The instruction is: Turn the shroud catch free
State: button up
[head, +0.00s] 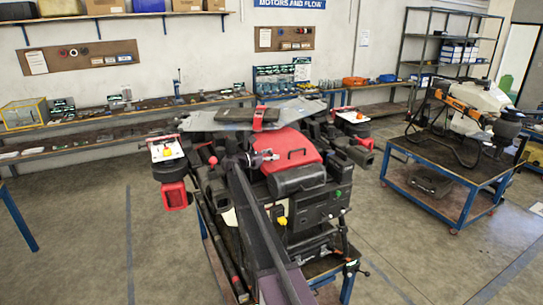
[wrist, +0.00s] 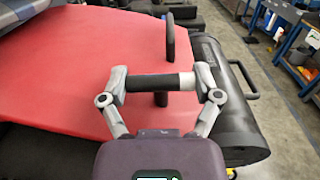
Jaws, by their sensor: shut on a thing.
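The shroud (head: 300,143) is a red cover with a black handle, on the drone in the middle of the head view. It fills much of the wrist view (wrist: 85,75). The shroud catch (wrist: 152,83) is a dark crossbar on a short stem at the shroud. It lies roughly level across the wrist view. My gripper (wrist: 160,82) is shut on it, one fingertip at each end of the bar. In the head view my gripper (head: 263,156) is at the shroud's near left side. The catch cannot be made out there.
The black shroud handle (wrist: 170,40) stands just beyond the catch. A black cylinder (wrist: 232,105) lies close on the right. A blue cart (head: 455,188) with a white and orange machine stands to the right. The floor (head: 95,215) at the left is clear.

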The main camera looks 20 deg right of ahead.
jog(key=shift+d+m+g, duration=0.1)
jog(key=shift+m+g, duration=0.2)
jog(key=shift+g, duration=0.1)
jog(key=o, duration=0.9)
